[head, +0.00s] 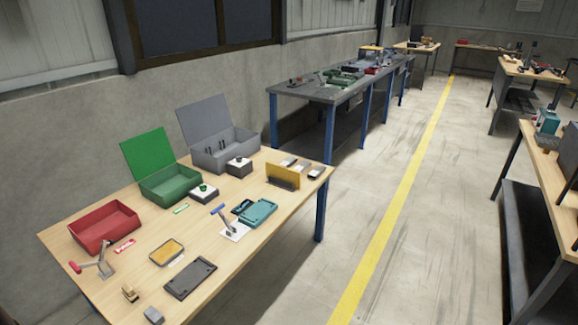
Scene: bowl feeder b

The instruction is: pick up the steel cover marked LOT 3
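I cannot read a LOT 3 marking on anything in the head view, so I cannot tell which piece is the steel cover. A dark grey flat plate (190,281) lies near the front edge of the wooden table (232,262). Several small flat pieces (290,162) lie behind an upright yellow plate (283,174) at the table's right end; they are partly hidden and too small to tell apart. Neither of my grippers is in view.
On the table stand a red bin (104,222), open green (170,184) and grey (224,150) boxes, a teal case (258,213), a yellow-filled tray (166,252) and a blue-handled tool (218,209). Open floor (330,240) lies to the right; a dark bench (312,91) stands behind.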

